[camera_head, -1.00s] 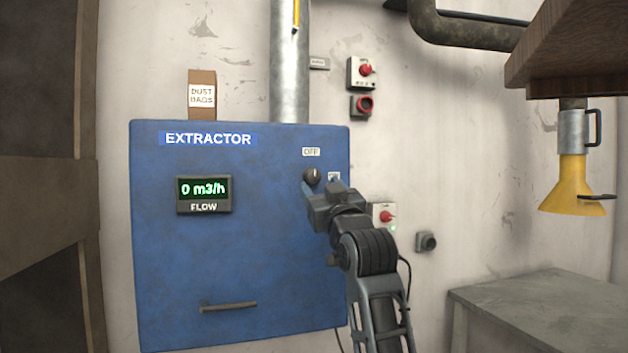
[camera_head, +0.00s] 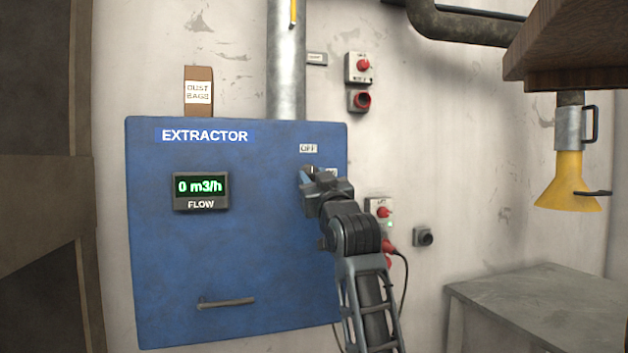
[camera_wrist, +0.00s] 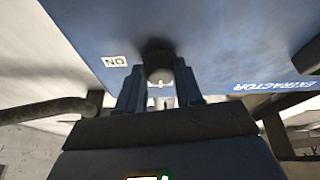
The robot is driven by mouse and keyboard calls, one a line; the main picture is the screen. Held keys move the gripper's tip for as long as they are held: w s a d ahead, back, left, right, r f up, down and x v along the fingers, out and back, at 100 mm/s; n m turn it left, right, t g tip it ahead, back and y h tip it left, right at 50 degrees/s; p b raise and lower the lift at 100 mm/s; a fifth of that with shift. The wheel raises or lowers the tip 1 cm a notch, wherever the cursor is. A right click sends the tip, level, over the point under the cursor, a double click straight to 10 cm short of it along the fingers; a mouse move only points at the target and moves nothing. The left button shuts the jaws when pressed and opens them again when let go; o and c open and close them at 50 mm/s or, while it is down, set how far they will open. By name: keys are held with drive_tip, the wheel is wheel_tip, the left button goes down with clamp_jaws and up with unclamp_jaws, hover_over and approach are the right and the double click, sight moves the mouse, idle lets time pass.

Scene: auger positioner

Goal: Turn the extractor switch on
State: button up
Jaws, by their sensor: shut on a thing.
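The blue extractor cabinet (camera_head: 235,250) stands against the wall, with a flow display (camera_head: 201,190) reading 0 m3/h. The OFF label (camera_head: 308,148) shows above my gripper (camera_head: 308,174), which is at the switch on the cabinet's upper right. In the head view my gripper hides the switch. In the wrist view the dark round switch knob (camera_wrist: 158,62) sits between the two fingers of my gripper (camera_wrist: 160,88), beside the ON label (camera_wrist: 115,61). My gripper is shut on the knob. The knob's exact turn is hard to tell.
Red-knobbed switch boxes (camera_head: 359,67) are on the wall right of the cabinet, and another box (camera_head: 380,211) is just right of my arm. A grey table (camera_head: 540,300) stands at the lower right. A yellow funnel (camera_head: 569,185) hangs at the right.

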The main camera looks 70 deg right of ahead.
drive_tip(key=c, duration=0.4)
drive_tip(key=shift+o, duration=0.2)
